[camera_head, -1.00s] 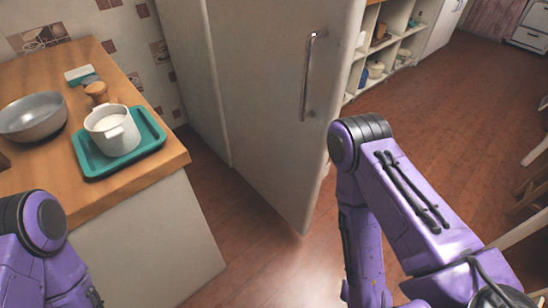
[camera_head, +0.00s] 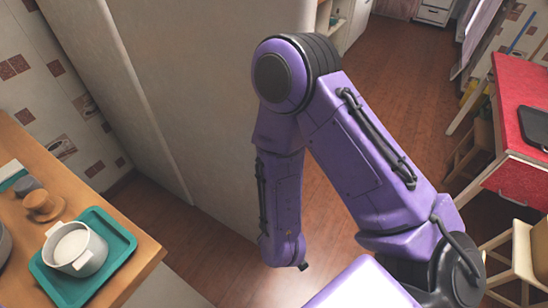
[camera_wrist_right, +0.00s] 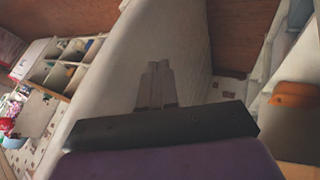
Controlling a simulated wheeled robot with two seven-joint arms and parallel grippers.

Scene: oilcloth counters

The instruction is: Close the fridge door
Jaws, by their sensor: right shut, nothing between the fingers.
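The pale fridge door (camera_head: 190,90) fills the upper left middle of the head view. Its outer face continues nearly in line with the fridge's side panel (camera_head: 100,80), so it appears swung open; the fridge interior is hidden. My right arm covers the door's right part and its handle. The right gripper is hidden in the head view. In the wrist view my right gripper (camera_wrist_right: 155,75) is shut and empty, in front of a pale surface that looks like the door (camera_wrist_right: 110,75); I cannot tell whether it touches. My left gripper is not in view.
A wooden counter (camera_head: 135,275) at the lower left holds a teal tray (camera_head: 112,260) with a white pot (camera_head: 82,250). A red table (camera_head: 520,100) and wooden chairs stand at the right. Brown floor (camera_head: 390,85) is open between.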

